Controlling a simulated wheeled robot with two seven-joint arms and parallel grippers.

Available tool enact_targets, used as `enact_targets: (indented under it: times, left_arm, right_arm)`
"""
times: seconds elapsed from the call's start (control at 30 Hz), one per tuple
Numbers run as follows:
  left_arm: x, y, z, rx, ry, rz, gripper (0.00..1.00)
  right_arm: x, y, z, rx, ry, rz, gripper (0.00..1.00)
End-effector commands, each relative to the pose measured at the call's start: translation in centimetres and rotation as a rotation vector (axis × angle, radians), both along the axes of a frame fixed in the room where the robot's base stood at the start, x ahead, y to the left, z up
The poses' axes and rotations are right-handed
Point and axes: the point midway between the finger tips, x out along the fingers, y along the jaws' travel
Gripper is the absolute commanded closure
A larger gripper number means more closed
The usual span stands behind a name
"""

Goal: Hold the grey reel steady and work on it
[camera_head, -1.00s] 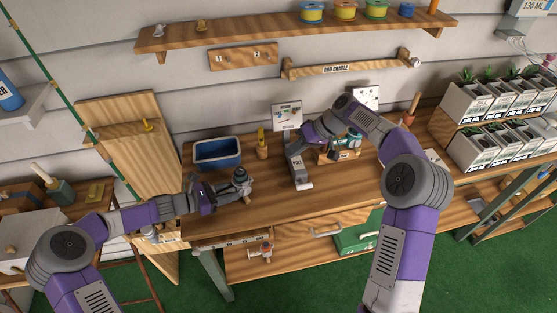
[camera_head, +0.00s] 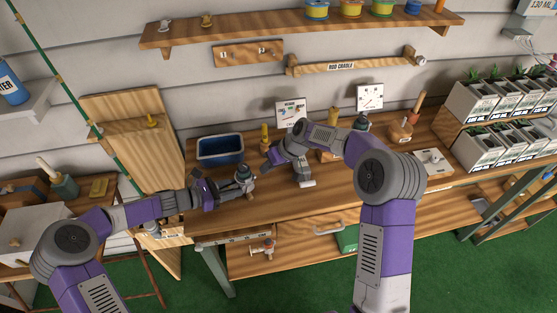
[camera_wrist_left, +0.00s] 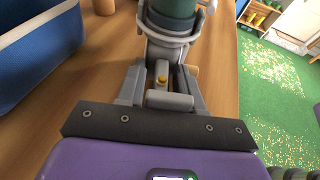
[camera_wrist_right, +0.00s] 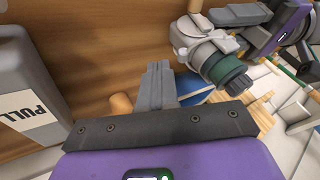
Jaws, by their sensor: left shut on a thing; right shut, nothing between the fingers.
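The grey reel (camera_head: 244,176), with a dark green spool, is above the workbench, left of its middle. My left gripper (camera_head: 227,188) is shut on its lower end. In the left wrist view the reel (camera_wrist_left: 175,22) rises beyond the shut fingers (camera_wrist_left: 165,75). My right gripper (camera_head: 269,160) is shut and empty, right of the reel and apart from it. The exact grip on the reel is partly hidden.
A blue bin (camera_head: 220,149) stands behind the reel. A grey block marked PULL (camera_wrist_right: 30,110) is close beside my right gripper. Planter boxes (camera_head: 485,148) stand at the right.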

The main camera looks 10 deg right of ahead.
Motion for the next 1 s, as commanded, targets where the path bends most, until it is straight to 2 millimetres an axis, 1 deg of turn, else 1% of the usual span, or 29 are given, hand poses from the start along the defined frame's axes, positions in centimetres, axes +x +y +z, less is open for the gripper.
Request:
enact_targets:
  times: [0.03, 0.1, 0.2, 0.53, 0.7, 1.0]
  left_arm:
    - [0.0, 0.0, 0.1, -0.002, -0.001, 0.0, 0.81]
    - [0.0, 0.0, 0.1, -0.002, -0.001, 0.0, 0.81]
    - [0.0, 0.0, 0.1, -0.002, 0.0, -0.001, 0.81]
    - [0.0, 0.0, 0.1, -0.002, -0.001, 0.0, 0.81]
    - [0.0, 0.0, 0.1, -0.002, 0.0, -0.001, 0.81]
    - [0.0, -0.1, 0.1, -0.003, -0.001, -0.002, 0.81]
  right_arm:
    - [-0.2, 0.5, -0.1, -0.001, 0.0, 0.001, 1.0]
    - [-0.4, 1.0, -0.2, -0.001, 0.002, 0.0, 1.0]
    - [-0.4, 1.4, -0.2, 0.0, 0.001, -0.002, 1.0]
    - [-0.5, 1.5, -0.3, 0.0, 0.001, -0.002, 1.0]
    - [-0.8, 2.3, -0.9, -0.001, 0.002, 0.0, 1.0]
    - [-0.9, 2.4, -1.0, 0.0, 0.006, 0.003, 1.0]
